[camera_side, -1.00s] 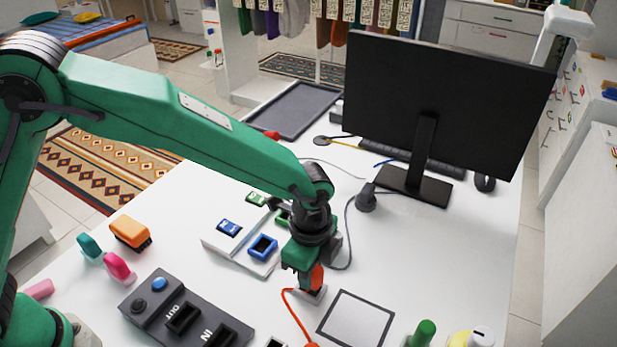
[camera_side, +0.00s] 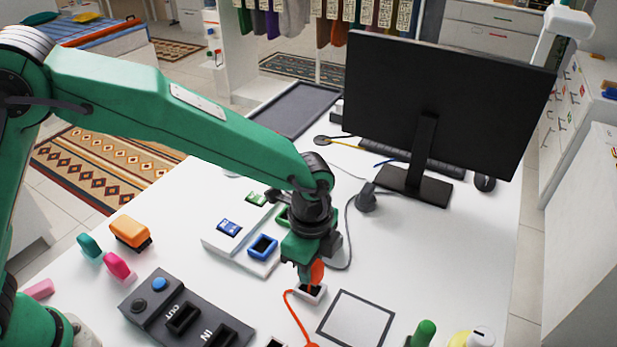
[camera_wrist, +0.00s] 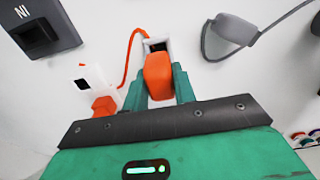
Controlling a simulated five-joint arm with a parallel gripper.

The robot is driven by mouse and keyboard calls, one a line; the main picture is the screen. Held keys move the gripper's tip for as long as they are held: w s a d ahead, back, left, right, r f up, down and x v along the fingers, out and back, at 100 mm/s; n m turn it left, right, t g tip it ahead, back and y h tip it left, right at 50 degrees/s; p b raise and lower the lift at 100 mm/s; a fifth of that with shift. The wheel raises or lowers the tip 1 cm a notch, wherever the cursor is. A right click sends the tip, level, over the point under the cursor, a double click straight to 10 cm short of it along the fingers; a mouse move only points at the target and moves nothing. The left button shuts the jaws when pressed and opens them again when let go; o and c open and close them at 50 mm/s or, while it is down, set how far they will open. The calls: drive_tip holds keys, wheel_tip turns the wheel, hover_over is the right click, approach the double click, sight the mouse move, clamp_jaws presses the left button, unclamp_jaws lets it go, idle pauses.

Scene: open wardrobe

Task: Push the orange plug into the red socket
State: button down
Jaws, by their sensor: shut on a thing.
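My gripper (camera_side: 311,276) is shut on the orange plug (camera_side: 317,270). In the wrist view the plug (camera_wrist: 158,76) sits between the two teal fingers (camera_wrist: 158,88). Just beyond it is a small white holder (camera_wrist: 171,46) with a dark opening; in the side view this holder (camera_side: 322,292) stands below the plug. The plug appears raised just above the holder. An orange cable (camera_side: 296,318) runs from it toward the front edge of the picture. I cannot make out a red socket; part of the socket board (camera_side: 218,243) is hidden behind my arm.
The board carries a blue socket (camera_side: 263,247) and a partly hidden green one (camera_side: 282,217). A dark panel (camera_side: 150,301) lies front left. A square outline (camera_side: 357,321) marks clear table right of the holder.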

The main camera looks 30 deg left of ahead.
drive_tip(key=shift+r, duration=1.1)
drive_tip(key=shift+r, duration=0.1)
idle(0.5)
drive_tip(key=shift+r, duration=1.65)
drive_tip(key=shift+w+a+f+n, duration=0.15)
drive_tip(key=shift+w+a+n, duration=0.05)
drive_tip(key=shift+w+n, duration=0.2)
drive_tip(key=w+a+n, duration=0.6)
drive_tip(key=w+n, duration=0.2)
drive_tip(key=w, duration=0.4)
drive_tip(key=w+a+f+n, duration=0.1)
drive_tip(key=w+a+n, duration=0.6)
drive_tip(key=w+n, duration=0.2)
drive_tip(key=shift+w, duration=1.35)
drive_tip(key=shift+f, duration=0.1)
